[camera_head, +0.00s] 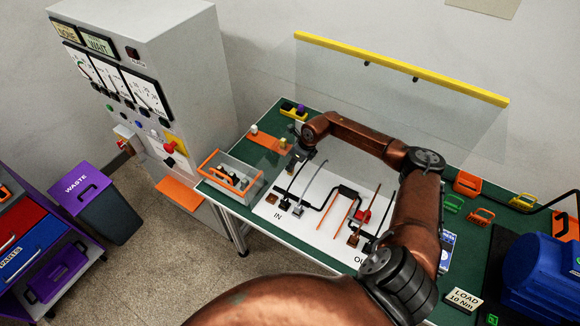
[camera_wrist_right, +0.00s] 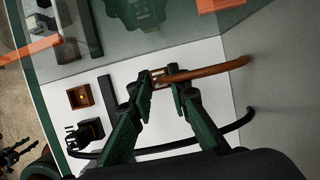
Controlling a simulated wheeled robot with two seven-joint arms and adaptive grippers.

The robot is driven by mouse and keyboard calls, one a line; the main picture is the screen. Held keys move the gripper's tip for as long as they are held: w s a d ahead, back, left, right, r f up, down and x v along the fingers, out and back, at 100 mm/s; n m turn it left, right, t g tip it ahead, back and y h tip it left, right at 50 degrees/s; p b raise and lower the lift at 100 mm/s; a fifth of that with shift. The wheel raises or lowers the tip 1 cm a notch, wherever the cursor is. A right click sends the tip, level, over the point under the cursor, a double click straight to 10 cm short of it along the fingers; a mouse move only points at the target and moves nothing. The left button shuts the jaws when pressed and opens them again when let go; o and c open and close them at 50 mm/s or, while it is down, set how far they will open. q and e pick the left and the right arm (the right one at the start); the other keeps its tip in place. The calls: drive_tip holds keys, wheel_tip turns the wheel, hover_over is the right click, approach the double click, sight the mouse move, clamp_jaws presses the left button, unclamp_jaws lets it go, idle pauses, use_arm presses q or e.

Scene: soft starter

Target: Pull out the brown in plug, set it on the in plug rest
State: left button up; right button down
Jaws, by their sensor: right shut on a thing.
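My right gripper (camera_wrist_right: 163,73) is shut on the brown in plug (camera_wrist_right: 157,79), whose brown cable (camera_wrist_right: 215,72) runs off to the right in the wrist view. In the head view my right gripper (camera_head: 298,155) is behind the IN end of the white board. The fingers hide most of the plug, and I cannot tell whether its tip is clear of a socket. A brown square holder (camera_wrist_right: 80,95) with a hole in it, likely the in plug rest, stands empty on the board; it also shows in the head view (camera_head: 272,198). My left gripper is not in view.
A black plug (camera_wrist_right: 88,132) with a black cable sits beside the brown holder. A clear-walled box with orange edges (camera_head: 232,176) is left of the board. More plugs and cables stand near OUT (camera_head: 360,260). A clear screen (camera_head: 395,95) rises behind the table.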

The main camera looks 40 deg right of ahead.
drive_tip(key=shift+f, duration=0.25)
drive_tip(key=c, duration=1.7)
unclamp_jaws()
drive_tip(key=shift+c, duration=0.2)
drive_tip(key=v, duration=1.2)
